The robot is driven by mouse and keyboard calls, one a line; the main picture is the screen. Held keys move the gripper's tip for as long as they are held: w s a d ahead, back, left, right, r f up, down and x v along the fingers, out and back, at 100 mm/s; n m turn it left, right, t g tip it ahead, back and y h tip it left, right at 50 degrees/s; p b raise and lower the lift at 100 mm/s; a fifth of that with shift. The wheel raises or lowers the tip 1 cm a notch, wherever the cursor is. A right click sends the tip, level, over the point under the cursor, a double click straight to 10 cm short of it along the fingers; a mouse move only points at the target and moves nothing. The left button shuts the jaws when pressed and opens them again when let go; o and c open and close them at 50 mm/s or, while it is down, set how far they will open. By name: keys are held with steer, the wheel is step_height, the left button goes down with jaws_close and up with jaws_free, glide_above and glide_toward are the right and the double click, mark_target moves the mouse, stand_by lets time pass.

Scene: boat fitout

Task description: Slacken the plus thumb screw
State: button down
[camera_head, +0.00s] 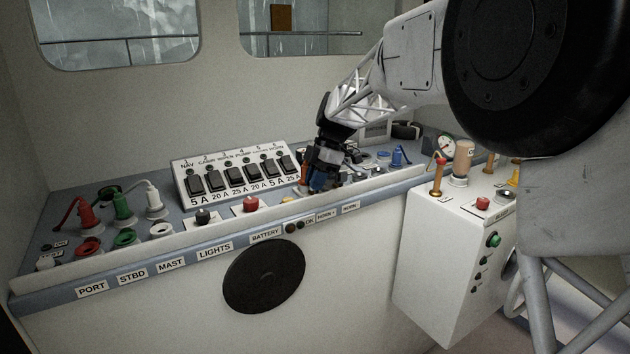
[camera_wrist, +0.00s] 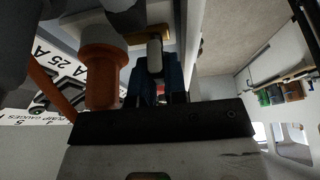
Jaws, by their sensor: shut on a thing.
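My gripper (camera_head: 322,180) reaches down to the rear console top, just right of the breaker panel. In the wrist view, its dark blue fingers (camera_wrist: 160,85) are closed around a small grey, rounded piece (camera_wrist: 154,55). I take this piece to be the plus thumb screw, but no plus mark is readable. The head view hides it behind the fingers. An orange cylindrical part (camera_wrist: 103,75) with a wider rim stands close beside the fingers in the wrist view. An orange piece (camera_head: 304,174) also shows just left of the gripper in the head view.
The breaker panel (camera_head: 235,178) stands left of my gripper. Red, green and white plugs (camera_head: 87,212) with sockets stand farther left. A blue fitting (camera_head: 398,156) is to the right. A white box (camera_head: 455,245) with knobs stands front right. The console's front edge is BATTERY-labelled (camera_head: 265,234).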

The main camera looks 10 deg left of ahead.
stand_by(0.3)
steer(key=c, duration=1.4)
jaws_free()
steer(key=shift+c, duration=0.2)
steer(key=shift+r, duration=0.1)
steer(key=v, duration=0.7)
steer(key=shift+r, duration=0.3)
steer(key=shift+d, duration=0.2)
